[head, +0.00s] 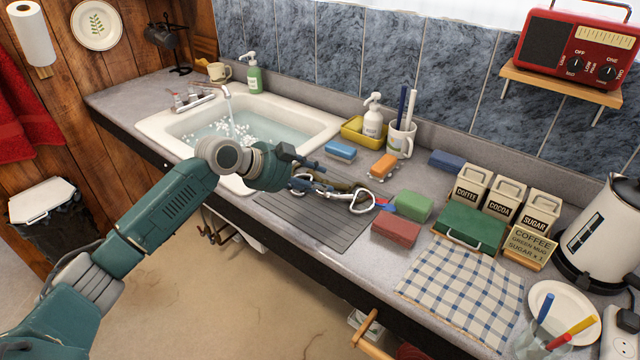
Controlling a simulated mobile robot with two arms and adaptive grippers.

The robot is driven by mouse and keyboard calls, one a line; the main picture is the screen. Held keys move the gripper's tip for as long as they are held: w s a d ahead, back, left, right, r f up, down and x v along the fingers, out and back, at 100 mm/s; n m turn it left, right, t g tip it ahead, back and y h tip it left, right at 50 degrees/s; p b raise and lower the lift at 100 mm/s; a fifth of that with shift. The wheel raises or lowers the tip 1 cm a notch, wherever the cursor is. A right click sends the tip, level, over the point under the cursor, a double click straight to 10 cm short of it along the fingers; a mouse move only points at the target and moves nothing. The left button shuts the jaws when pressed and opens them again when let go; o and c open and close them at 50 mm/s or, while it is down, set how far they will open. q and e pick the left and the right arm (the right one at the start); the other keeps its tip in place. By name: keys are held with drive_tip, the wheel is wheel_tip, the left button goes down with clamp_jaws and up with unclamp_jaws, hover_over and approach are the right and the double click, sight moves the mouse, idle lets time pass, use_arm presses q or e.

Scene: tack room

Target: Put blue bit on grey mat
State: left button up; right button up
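My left gripper (306,174) reaches in from the left, over the back part of the grey mat (290,222), a ribbed mat on the counter right of the sink. Just at its fingertips is a cluster of bits with pale metal rings (362,201) and a brownish part (340,185). A small blue piece (384,203) shows beside the right-hand ring. The fingers overlap the cluster, so I cannot tell which piece is the blue bit, or whether the fingers hold anything. My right gripper is not in view.
The sink (325,128) with running water lies left of the mat. Blue (341,149), orange (382,166), green (413,206) and red (395,232) sponges lie around the mat's back and right. A checked cloth (460,283) is farther right. The mat's front part is bare.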

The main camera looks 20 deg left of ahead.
use_arm(q)
drive_tip(key=b+v, duration=0.2)
drive_tip(key=v, duration=0.8)
drive_tip(key=shift+s+a, duration=0.1)
drive_tip(key=shift+s, duration=0.05)
drive_tip(key=shift+s, duration=0.1)
